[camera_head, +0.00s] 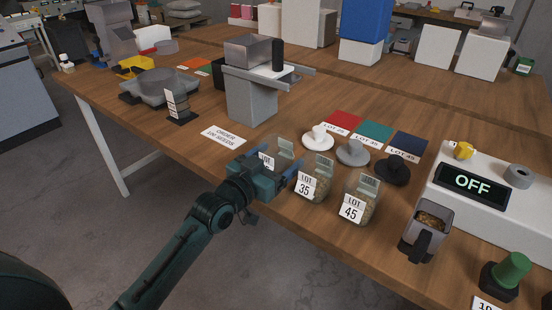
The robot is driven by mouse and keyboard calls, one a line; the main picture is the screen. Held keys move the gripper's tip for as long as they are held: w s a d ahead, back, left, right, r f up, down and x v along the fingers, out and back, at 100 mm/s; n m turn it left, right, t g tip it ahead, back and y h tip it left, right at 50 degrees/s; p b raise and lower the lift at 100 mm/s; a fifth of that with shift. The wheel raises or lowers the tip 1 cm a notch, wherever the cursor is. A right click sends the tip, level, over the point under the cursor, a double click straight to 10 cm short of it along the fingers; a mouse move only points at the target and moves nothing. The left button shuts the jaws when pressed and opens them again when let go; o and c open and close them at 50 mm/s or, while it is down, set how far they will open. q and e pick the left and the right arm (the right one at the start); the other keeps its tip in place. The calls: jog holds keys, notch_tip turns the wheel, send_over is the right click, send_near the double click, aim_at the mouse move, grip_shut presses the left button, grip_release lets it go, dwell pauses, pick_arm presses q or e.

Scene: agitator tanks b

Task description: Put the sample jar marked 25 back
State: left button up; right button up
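A clear jar (283,146) with a white label stands at the left end of a row of jars. My gripper hides its lower part and the label's number. Jars marked 35 (321,165) and 45 (367,188) stand to its right, with brownish contents. My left gripper (271,166) is at the leftmost jar, its blue fingers on either side. I cannot tell whether they press on the glass. Behind the jars lie a red mat (343,121) marked LOT 25, a green mat (376,131) and a blue mat (409,144). My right gripper is not in view.
White (318,143), grey (352,155) and black (391,172) lids lie between jars and mats. A scoop cup (429,222) with grain stands right, near a white device reading OFF (472,185). A grey machine (251,98) and a paper card (223,138) are left.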

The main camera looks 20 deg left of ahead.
pick_arm(q)
jog(key=shift+r, duration=0.1)
jog(key=shift+s, duration=0.15)
jog(key=v, duration=1.2)
jog(key=shift+n+g+y, duration=0.3)
jog(key=shift+n+g, duration=0.1)
jog(key=shift+g, duration=0.5)
jog(key=s+f, duration=0.1)
jog(key=f, duration=0.1)
jog(key=s+d+f, duration=0.1)
jog(key=f, duration=0.1)
jog(key=s+d+f, duration=0.1)
jog(key=f, duration=0.1)
jog(key=shift+s+d, duration=0.25)
jog(key=shift+s, duration=0.05)
jog(key=s+d+f+n+g+y, duration=0.1)
jog(key=s+d+f+g, duration=0.2)
jog(key=s+d+f, duration=0.2)
jog(key=s+f, duration=0.3)
jog(key=s, duration=0.2)
jog(key=shift+f, duration=0.4)
jog(key=shift+w, duration=0.1)
